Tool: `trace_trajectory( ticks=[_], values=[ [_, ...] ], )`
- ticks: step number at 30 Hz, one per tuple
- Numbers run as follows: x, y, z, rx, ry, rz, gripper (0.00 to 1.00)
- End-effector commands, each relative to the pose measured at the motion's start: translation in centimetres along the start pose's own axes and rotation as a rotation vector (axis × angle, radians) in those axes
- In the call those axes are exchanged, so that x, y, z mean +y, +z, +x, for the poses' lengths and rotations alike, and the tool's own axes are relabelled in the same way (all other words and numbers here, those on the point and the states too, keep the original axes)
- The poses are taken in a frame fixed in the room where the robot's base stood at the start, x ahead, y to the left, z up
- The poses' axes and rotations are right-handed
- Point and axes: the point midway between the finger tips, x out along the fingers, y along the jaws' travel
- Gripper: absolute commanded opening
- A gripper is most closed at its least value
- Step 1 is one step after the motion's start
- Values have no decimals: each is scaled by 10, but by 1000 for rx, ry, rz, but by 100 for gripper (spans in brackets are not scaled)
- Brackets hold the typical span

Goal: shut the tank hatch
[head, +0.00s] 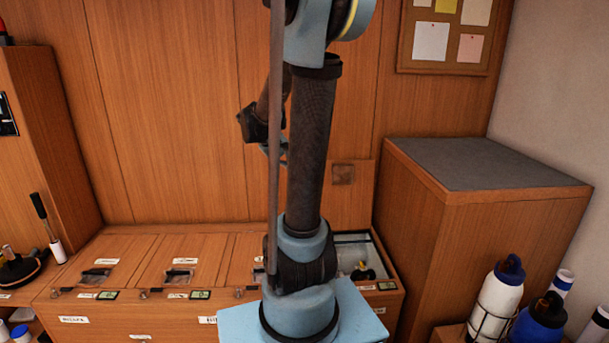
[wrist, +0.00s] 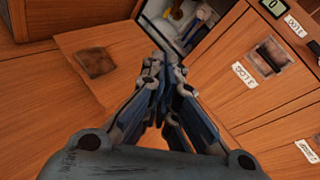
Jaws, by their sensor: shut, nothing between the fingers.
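The tank hatch (head: 359,200) is a wooden lid with a dark square recess. It stands open, raised against the back wall behind the bench opening (head: 351,240). My arm hides its left part in the head view. In the wrist view the lid (wrist: 125,45) is at upper left, and the opening (wrist: 185,22) with small items inside is at top centre. My gripper (head: 280,155) is partly hidden behind my arm, in the air left of the raised lid. In the wrist view my gripper (wrist: 166,72) has its fingers together and empty; contact with the lid does not show.
Shut hatches with dark latches (head: 180,275) line the bench to the left. A tall wooden cabinet (head: 500,230) with a grey top stands close on the right. Bottles (head: 497,300) stand at lower right. A wooden cabinet (head: 45,140) rises at far left.

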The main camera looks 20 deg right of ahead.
Motion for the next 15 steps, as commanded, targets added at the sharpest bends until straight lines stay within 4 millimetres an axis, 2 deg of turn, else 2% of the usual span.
trace_trajectory(
  ticks=[3,15],
  values=[
    [12,-31,9,-11,67,-14,0],
    [38,-123,47,-53,300,-56,0]
  ],
)
